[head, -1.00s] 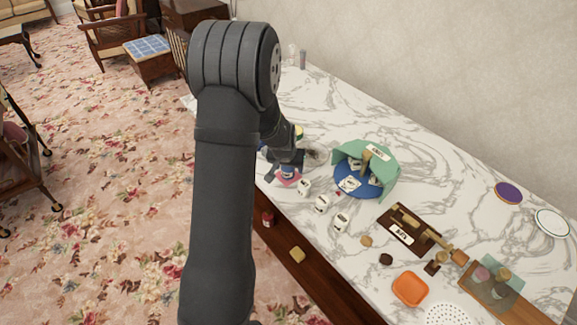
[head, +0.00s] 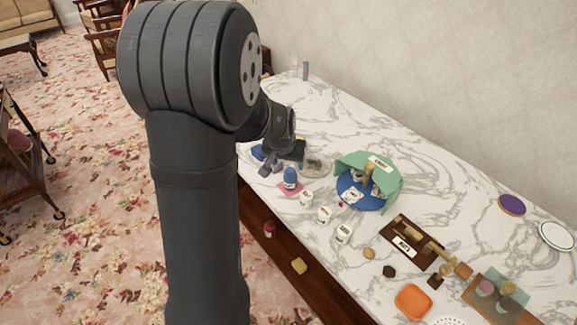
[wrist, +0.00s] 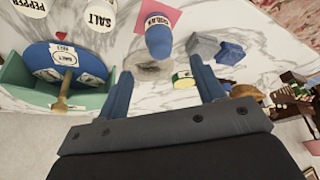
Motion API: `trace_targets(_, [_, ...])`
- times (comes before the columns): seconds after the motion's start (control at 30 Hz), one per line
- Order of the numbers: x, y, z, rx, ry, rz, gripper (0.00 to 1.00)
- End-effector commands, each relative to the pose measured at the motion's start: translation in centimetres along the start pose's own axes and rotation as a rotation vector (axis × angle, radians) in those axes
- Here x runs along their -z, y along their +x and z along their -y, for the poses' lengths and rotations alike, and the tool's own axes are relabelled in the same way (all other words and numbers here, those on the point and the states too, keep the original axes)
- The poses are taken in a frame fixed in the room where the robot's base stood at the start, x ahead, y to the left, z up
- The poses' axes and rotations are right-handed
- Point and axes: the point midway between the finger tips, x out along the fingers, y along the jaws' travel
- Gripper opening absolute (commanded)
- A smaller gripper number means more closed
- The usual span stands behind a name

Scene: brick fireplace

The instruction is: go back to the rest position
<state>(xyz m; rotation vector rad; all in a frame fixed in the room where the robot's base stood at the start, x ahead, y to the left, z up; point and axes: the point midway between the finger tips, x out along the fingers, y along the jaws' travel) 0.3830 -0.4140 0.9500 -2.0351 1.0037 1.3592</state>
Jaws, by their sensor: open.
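My gripper (head: 270,165) is raised over the far left part of the marble table, its fingers apart with nothing between them. In the wrist view the two blue-grey fingers of my gripper (wrist: 160,70) stand wide open. A blue-topped bottle (head: 290,178) stands on a pink square (head: 287,188), clear of the gripper. In the wrist view the bottle (wrist: 158,38) shows beyond the fingertips.
A blue and green carousel (head: 360,194) with labelled items stands mid-table. Several white labelled jars (head: 324,214) stand before it. A brown tray (head: 419,252), an orange dish (head: 412,301) and a purple disc (head: 511,204) lie to the right. Bare marble (head: 310,105) lies behind.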

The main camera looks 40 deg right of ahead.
Motion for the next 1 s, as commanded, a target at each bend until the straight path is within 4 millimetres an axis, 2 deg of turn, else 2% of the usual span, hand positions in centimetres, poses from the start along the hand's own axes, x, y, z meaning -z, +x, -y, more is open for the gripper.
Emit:
trace_targets(0.23, [0.0, -0.5, 0.0, 0.000, 0.000, 0.001, 0.62])
trace_targets(0.57, [0.0, 0.1, 0.0, 0.000, 0.000, 0.002, 0.62])
trace_targets(0.67, [-0.1, 1.1, 0.0, -0.001, 0.000, 0.004, 0.62])
trace_targets(1.0, [-0.1, 6.2, 0.0, -0.001, 0.001, 0.003, 0.62])
